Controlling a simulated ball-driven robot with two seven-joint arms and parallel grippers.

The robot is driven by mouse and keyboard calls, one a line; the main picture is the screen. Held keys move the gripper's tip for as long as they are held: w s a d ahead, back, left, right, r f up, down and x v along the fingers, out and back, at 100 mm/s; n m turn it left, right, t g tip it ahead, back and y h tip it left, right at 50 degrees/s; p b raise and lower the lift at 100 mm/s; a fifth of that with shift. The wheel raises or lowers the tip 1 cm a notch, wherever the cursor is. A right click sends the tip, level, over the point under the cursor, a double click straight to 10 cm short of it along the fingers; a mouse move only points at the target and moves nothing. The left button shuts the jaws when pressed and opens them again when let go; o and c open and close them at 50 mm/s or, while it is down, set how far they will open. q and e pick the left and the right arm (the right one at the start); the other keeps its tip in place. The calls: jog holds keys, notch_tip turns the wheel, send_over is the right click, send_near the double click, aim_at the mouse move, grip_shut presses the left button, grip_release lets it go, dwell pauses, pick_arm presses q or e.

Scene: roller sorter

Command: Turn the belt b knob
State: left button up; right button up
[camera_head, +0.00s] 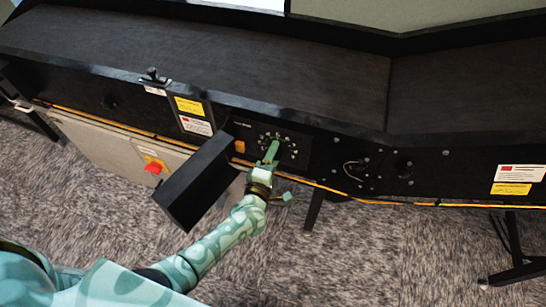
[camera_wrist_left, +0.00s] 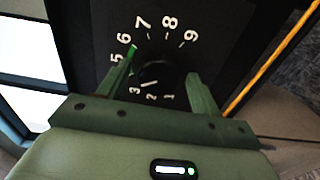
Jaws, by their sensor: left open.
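A round black knob (camera_wrist_left: 155,73) sits in the middle of a dial with white numbers on a dark panel in the left wrist view. The same dial (camera_head: 289,141) shows in the head view on the front of the machine, its label too small to read. My left gripper (camera_head: 271,151) is at this dial and partly hides the knob. In the left wrist view the open fingers of my left gripper (camera_wrist_left: 163,72) stand on either side of the knob; I cannot tell whether they touch it. My right gripper is out of view.
A black box-like ledge (camera_head: 196,183) juts out left of my left gripper. A red switch (camera_head: 154,168) is on the grey cabinet (camera_head: 96,145). A yellow-orange strip (camera_head: 330,188) runs along the machine's lower edge. Carpet (camera_head: 400,245) lies open in front.

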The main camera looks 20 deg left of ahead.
pick_arm(q)
jog(key=shift+s, duration=0.1)
jog(key=s+p, duration=0.4)
jog(key=s, duration=1.2)
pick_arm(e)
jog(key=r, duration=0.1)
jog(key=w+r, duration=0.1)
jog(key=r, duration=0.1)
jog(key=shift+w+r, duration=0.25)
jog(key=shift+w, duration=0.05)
pick_arm(q)
jog(key=shift+s, duration=0.1)
